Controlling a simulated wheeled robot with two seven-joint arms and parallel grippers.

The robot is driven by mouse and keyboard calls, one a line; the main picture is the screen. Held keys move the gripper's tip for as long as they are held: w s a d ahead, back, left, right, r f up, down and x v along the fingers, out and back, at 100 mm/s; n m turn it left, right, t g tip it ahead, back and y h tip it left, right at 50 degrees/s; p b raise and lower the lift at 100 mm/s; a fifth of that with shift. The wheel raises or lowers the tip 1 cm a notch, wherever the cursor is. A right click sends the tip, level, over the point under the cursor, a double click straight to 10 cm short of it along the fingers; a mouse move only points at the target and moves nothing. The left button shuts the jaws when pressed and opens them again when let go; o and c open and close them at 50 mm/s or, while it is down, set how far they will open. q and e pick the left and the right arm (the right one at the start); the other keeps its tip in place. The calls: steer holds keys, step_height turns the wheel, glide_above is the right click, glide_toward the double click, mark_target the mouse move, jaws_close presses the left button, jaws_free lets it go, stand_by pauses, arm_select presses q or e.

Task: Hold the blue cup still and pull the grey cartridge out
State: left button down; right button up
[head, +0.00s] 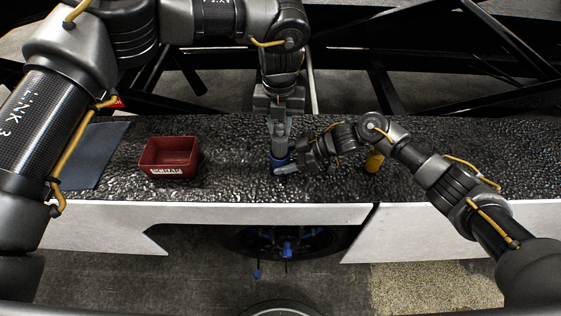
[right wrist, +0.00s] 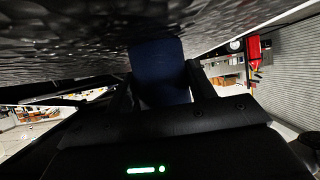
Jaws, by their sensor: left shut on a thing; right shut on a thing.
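The blue cup (head: 275,160) stands on the dark rough belt near its middle in the head view. My left gripper (head: 279,138) points straight down from above, over the cup. It is shut on the grey cartridge (head: 279,149), which is mostly covered by the fingers; I cannot tell how deep it sits in the cup. My right gripper (head: 289,167) comes in from the right, low over the belt, and is shut on the cup's side. In the right wrist view the cup (right wrist: 162,75) shows as a dark blue shape between the two fingers.
A red bin (head: 169,157) with a white label stands left on the belt. A yellow object (head: 374,161) stands right of the cup, close behind my right arm. A dark flat mat (head: 90,155) lies at the far left. Pale panels (head: 250,213) line the front edge.

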arm_select(q)
steer(key=shift+r, duration=1.45)
arm_select(e)
steer(key=o, duration=0.8)
steer(key=shift+o, duration=0.2)
steer(key=v, duration=0.7)
steer(key=shift+f, duration=0.1)
steer(key=shift+d+r, duration=0.2)
steer(key=shift+d, duration=0.05)
